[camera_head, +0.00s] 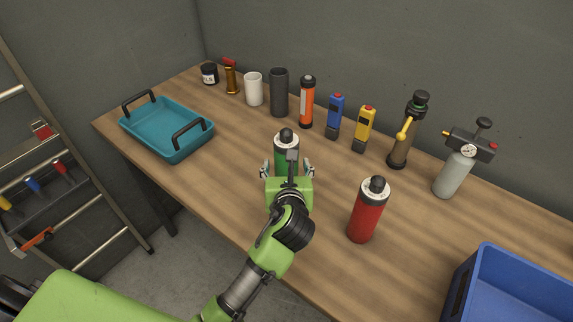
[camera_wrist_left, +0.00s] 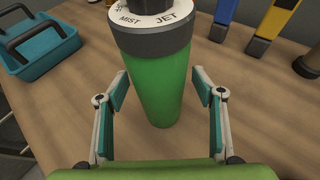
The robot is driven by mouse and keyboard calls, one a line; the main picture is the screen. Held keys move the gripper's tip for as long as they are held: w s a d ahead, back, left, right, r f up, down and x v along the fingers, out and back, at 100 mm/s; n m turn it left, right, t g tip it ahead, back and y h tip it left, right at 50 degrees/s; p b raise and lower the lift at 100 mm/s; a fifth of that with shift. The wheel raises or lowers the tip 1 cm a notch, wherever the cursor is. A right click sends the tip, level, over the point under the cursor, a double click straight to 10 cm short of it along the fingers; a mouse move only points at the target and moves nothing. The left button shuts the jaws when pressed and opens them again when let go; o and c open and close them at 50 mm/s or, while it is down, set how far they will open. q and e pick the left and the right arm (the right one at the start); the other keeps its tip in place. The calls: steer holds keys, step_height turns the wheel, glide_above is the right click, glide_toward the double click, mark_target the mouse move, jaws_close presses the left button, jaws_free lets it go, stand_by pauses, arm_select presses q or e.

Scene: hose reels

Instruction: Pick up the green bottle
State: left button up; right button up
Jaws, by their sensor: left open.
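The green bottle (camera_head: 281,161) stands upright on the wooden table, with a black top and a grey collar. In the left wrist view the green bottle (camera_wrist_left: 152,88) stands large in the middle, and its collar reads "MIST" and "JET". My left gripper (camera_head: 288,171) is at the near side of the bottle, partly hiding its lower body. In the left wrist view my left gripper (camera_wrist_left: 160,80) is open, one finger on each side of the bottle, with gaps visible. My right gripper is not in view.
A red bottle (camera_head: 365,212) stands close on the right. A teal tray (camera_head: 172,152) lies on the left and a blue crate (camera_head: 510,270) at the lower right. Several tools and containers line the back, including an orange tube (camera_head: 307,105). The table is clear between tray and bottle.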

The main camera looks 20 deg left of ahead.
arm_select(q)
steer(key=shift+w+f, duration=0.1)
steer(key=shift+w, duration=0.1)
steer(key=c, duration=1.4)
steer(key=shift+c, duration=0.2)
